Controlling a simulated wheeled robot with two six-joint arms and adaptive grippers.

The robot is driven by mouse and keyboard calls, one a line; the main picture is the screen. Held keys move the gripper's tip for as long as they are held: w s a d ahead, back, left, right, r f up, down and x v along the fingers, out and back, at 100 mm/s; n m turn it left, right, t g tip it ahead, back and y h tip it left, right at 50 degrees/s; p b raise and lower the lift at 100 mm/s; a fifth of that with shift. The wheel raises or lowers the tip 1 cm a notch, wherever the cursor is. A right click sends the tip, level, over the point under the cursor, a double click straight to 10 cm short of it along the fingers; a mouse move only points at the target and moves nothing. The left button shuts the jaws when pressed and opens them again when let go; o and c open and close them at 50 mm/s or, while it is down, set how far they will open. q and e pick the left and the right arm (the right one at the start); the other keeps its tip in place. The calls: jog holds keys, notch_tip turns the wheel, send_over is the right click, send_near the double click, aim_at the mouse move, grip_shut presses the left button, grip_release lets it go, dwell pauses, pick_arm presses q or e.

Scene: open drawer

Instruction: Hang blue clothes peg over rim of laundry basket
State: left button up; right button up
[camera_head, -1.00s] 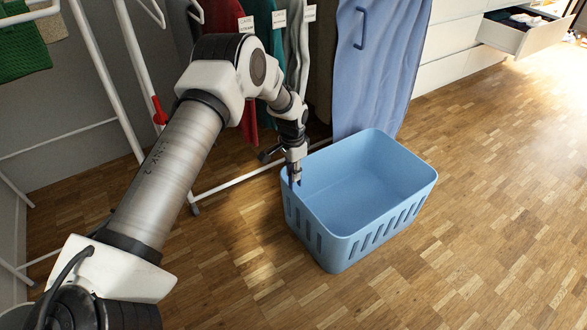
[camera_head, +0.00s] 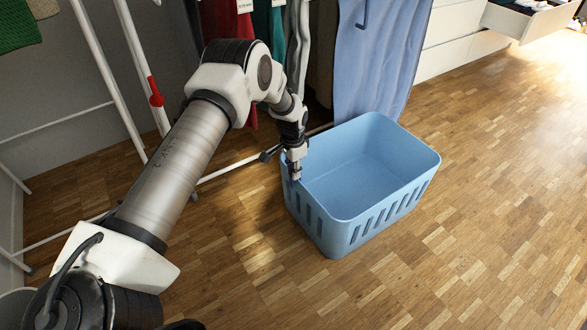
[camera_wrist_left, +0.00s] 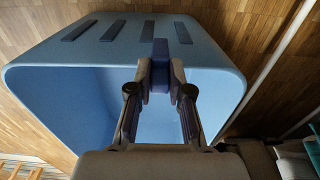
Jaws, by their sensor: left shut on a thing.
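The light blue laundry basket (camera_head: 385,215) stands on the wooden floor, empty as far as I see. My left gripper (camera_head: 293,172) is at the basket's left corner, at rim height. In the left wrist view my left gripper (camera_wrist_left: 160,75) is shut on the dark blue clothes peg (camera_wrist_left: 160,62), which sits between the fingertips. There the peg overlaps the basket's rim and slotted wall (camera_wrist_left: 100,52). I cannot tell for certain whether the peg straddles or touches the rim. In the head view the peg is barely visible. My right gripper is not in view.
A white clothes rack (camera_head: 118,85) with a red clamp (camera_head: 155,92) stands at the left. Hanging garments, including a blue cloth (camera_head: 375,70), are behind the basket. An open drawer (camera_head: 530,20) is at the upper right. Floor to the right is clear.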

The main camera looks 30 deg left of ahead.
pick_arm(q)
jog(key=o, duration=0.9)
jog(key=shift+c, duration=0.2)
jog(key=shift+r, duration=0.15)
